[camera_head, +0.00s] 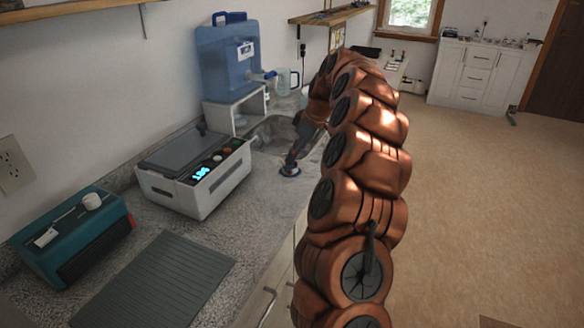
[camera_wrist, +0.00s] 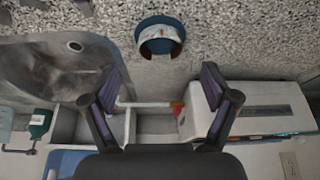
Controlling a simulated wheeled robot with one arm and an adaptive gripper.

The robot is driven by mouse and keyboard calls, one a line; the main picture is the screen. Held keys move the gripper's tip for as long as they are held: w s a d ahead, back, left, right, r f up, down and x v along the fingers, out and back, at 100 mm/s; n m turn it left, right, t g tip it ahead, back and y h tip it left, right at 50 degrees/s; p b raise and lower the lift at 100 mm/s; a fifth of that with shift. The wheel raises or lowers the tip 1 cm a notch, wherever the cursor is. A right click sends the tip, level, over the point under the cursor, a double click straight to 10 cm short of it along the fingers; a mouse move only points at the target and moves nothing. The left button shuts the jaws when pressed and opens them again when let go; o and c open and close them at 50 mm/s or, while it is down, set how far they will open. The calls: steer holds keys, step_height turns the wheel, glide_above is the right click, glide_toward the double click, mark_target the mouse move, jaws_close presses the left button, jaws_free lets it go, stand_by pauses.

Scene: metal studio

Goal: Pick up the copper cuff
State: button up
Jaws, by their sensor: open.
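A shiny curved band, which looks like the copper cuff (camera_wrist: 160,33), lies on a small round blue dish (camera_wrist: 177,28) on the speckled counter. It looks pale in the wrist view, with a small reddish patch, and its gap faces my gripper's side. In the head view the blue dish (camera_head: 289,171) shows small at the counter's edge, and the cuff is too small to make out. My gripper (camera_wrist: 162,78) is open and empty. Its two dark fingers are spread apart, with the cuff beyond them, between them left to right. In the head view my gripper is just above the dish, partly hidden.
A metal sink (camera_wrist: 62,62) lies left of the dish in the wrist view. A white box appliance (camera_head: 198,175) stands left in the head view, with a teal device (camera_head: 72,235) and a grey ribbed mat (camera_head: 155,280) nearer. A blue water jug (camera_head: 226,62) stands behind.

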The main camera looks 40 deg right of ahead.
mark_target(290, 168)
steer(key=shift+d+p+x, duration=0.2)
steer(key=shift+p+x, duration=0.45)
steer(key=shift+x, duration=1.7)
steer(key=shift+s+f, duration=0.1)
steer(key=shift+s, duration=0.1)
steer(key=shift+c, duration=0.4)
steer(key=c, duration=1.1)
